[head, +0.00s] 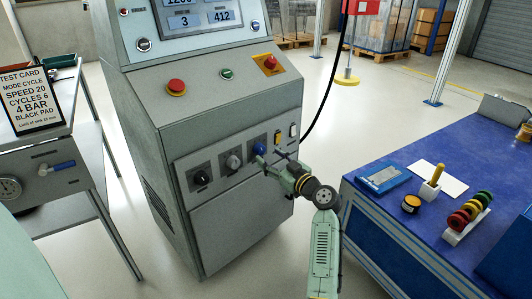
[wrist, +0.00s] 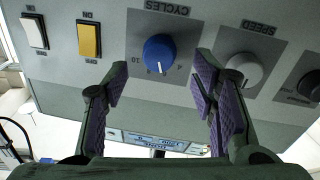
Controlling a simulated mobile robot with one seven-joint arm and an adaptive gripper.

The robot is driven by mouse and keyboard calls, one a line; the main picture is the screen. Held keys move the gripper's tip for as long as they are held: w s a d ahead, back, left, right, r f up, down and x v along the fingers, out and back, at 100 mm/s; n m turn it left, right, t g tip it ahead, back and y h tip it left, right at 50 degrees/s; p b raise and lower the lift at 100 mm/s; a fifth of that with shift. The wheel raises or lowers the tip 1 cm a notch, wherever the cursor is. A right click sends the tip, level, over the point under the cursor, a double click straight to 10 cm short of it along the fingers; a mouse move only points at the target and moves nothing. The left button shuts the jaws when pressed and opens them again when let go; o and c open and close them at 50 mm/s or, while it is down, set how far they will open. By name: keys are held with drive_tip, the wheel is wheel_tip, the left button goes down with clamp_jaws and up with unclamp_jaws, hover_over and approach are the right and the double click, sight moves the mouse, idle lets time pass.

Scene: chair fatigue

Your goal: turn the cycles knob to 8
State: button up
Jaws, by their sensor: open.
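The blue cycles knob (wrist: 159,50) sits on a grey plate marked CYCLES, which appears upside down in the wrist view. Its white pointer line faces down in that view, between a 10 at the left and smaller figures at the right that I cannot read surely. The knob also shows in the head view (head: 259,149), partly behind my gripper. My gripper (wrist: 158,88) is open, with its purple-padded fingers apart and nothing between them. The fingertips are either side of the knob's line in the wrist view, seemingly short of it and not closed around it.
The grey speed knob (wrist: 244,68) is close beside the right finger in the wrist view. A yellow switch (wrist: 89,40) and a white switch (wrist: 34,33) are at the left. A red button (head: 176,86) tops the console. A blue bench (head: 420,215) stands right of my arm.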

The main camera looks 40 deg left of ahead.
sight(262, 151)
drive_tip(key=shift+x, duration=1.95)
drive_tip(key=shift+c, duration=0.3)
drive_tip(key=c, duration=1.1)
